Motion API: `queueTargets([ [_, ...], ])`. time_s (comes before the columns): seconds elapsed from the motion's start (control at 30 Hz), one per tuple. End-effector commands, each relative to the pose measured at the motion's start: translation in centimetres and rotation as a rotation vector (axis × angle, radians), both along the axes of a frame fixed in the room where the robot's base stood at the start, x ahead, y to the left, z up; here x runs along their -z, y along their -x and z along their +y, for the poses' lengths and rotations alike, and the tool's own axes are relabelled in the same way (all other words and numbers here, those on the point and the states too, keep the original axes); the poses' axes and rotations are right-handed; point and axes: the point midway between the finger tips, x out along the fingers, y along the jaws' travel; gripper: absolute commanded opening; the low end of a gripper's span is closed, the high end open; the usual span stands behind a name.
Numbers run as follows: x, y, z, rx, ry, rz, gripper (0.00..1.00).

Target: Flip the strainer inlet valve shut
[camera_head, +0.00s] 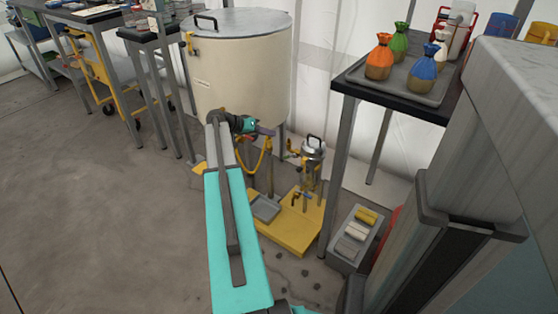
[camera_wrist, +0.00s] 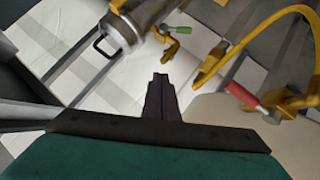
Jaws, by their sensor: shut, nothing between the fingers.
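The strainer (camera_head: 312,160) is a metal canister with a black handle, standing on a yellow base beside the tank. In the wrist view its silver body (camera_wrist: 145,18) is at the top, upside down. A yellow fitting with a green lever (camera_wrist: 178,30) sits beside it; I take this as the inlet valve. The lever points right in that view; I cannot tell whether the valve is open. A red-handled yellow valve (camera_wrist: 242,95) is at the right. My gripper (camera_head: 267,131) is shut and empty in front of the tank's lower right, apart from the strainer. It also shows in the wrist view (camera_wrist: 160,82).
The cream tank (camera_head: 238,85) stands behind my arm. A yellow hose (camera_wrist: 262,28) curves near the gripper. A yellow base (camera_head: 290,235), a grey crate (camera_head: 345,258) and a table with coloured bags (camera_head: 405,90) are right. The floor at left is open.

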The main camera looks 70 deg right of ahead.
Motion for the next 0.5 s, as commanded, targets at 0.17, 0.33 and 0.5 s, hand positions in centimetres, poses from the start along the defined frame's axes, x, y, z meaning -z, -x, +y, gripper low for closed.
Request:
queueTargets([
  [0.17,1.8,-1.0,1.7,-0.046,0.036,0.06,0.0],
  [0.33,3.5,-2.4,2.9,-0.078,0.047,0.084,0.0],
  [0.5,4.9,-3.8,3.5,-0.097,0.045,0.087,0.0],
])
